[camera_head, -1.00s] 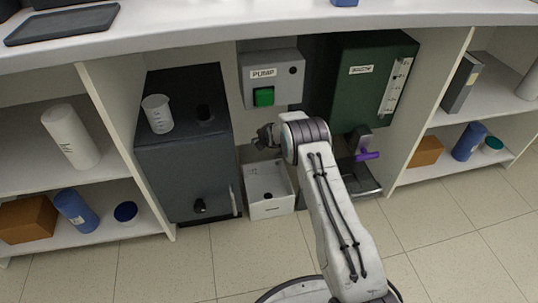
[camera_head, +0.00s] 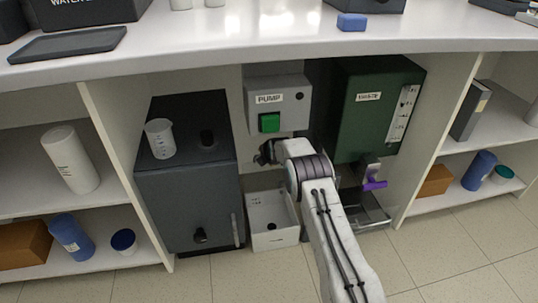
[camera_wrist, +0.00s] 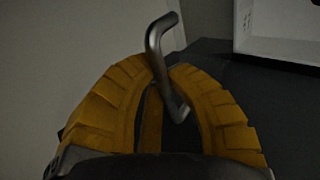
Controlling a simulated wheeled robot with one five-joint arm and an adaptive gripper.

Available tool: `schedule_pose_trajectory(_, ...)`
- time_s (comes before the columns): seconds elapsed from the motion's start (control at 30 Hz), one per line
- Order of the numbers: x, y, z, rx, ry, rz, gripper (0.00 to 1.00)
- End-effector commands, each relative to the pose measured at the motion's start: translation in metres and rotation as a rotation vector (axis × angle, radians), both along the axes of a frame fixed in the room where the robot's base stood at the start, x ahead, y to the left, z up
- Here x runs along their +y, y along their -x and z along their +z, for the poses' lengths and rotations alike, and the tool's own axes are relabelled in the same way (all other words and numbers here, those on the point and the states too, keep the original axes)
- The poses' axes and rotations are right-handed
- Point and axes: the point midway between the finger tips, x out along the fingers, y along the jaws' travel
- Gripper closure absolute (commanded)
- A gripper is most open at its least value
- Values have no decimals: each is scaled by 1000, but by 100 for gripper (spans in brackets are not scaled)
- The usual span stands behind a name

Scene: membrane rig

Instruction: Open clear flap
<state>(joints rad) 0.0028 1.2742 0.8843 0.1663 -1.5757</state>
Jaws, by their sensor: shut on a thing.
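In the head view my gripper (camera_head: 268,153) is small and dark, just below the grey pump box (camera_head: 279,100) with its green button. In the wrist view its yellow fingers (camera_wrist: 160,82) are closed around a bent grey metal rod (camera_wrist: 162,45). The rod rises above the fingertips, and its lower end shows between the fingers. I cannot tell what the rod belongs to. I cannot make out a clear flap in either view; my arm covers part of the area beside the pump box.
A dark cabinet (camera_head: 185,205) carrying a beaker (camera_head: 160,139) stands left. A white open bin (camera_head: 273,240) is below my gripper. A green tank (camera_head: 368,117) with a purple-handled tap (camera_head: 374,185) is right. The worktop (camera_head: 250,45) overhangs; open floor lies in front.

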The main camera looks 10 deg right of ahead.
Motion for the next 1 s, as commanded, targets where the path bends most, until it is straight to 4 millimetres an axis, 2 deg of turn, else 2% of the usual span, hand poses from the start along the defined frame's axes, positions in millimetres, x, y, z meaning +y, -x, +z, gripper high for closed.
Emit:
schedule_pose_trajectory(0.03, -1, 0, 1, -1, 1, -1, 100)
schedule_pose_trajectory(0.07, -1, 0, 1, -1, 1, -1, 85)
schedule_pose_trajectory(0.4, 0, 0, 0, 0, 0, 0, 55)
schedule_pose_trajectory(0.77, 0, 2, 0, 2, 0, 0, 55)
schedule_pose_trajectory(1.0, 0, 11, 11, 1, 0, 0, 55)
